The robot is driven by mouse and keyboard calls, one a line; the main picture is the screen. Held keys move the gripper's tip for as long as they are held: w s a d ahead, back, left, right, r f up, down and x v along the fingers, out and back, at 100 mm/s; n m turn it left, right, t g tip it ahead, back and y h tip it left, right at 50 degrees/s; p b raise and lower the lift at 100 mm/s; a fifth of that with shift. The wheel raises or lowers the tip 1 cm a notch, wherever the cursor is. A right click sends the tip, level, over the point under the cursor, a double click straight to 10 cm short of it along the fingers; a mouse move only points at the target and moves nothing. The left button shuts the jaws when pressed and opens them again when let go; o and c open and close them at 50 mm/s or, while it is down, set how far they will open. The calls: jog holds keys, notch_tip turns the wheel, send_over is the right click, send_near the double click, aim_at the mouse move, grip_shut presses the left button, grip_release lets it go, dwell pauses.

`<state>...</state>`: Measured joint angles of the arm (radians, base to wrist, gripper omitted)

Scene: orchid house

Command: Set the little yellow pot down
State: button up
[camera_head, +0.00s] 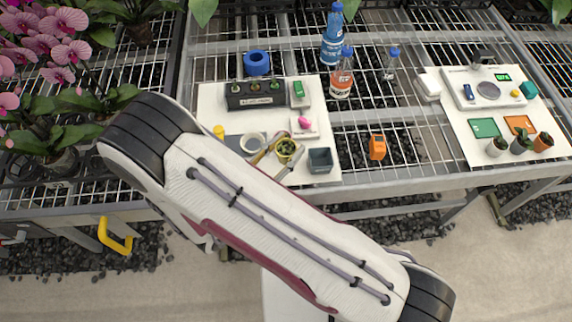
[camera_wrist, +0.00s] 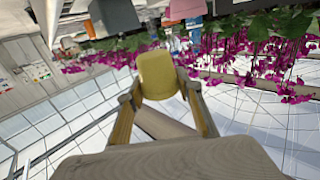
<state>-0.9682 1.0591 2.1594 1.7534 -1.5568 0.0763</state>
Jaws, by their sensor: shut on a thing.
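The little yellow pot (camera_head: 286,150) shows in the head view over the front part of the left white board (camera_head: 325,130), with some green at its top. My gripper (camera_head: 281,156) has a finger on either side of it. In the wrist view the pot (camera_wrist: 157,76) is a plain yellow shape between the two fingertips of my gripper (camera_wrist: 163,98), which is shut on it. My arm hides the front left of the board. I cannot tell how high the pot is above the board.
A grey square container (camera_head: 320,160) stands just right of the pot. An orange device (camera_head: 377,147) and bottles (camera_head: 341,75) stand on the mesh bench. Orchids (camera_head: 60,45) crowd the left.

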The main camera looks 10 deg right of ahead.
aim_at(286, 158)
jog(key=shift+f, duration=2)
jog(key=shift+f, duration=0.15)
jog(key=shift+f, duration=1.7)
jog(key=shift+f, duration=0.2)
jog(key=o, duration=1.1)
jog(key=shift+a, duration=0.1)
jog(key=shift+v, duration=3.85)
jog(key=shift+w+a, duration=0.1)
jog(key=shift+c, duration=0.3)
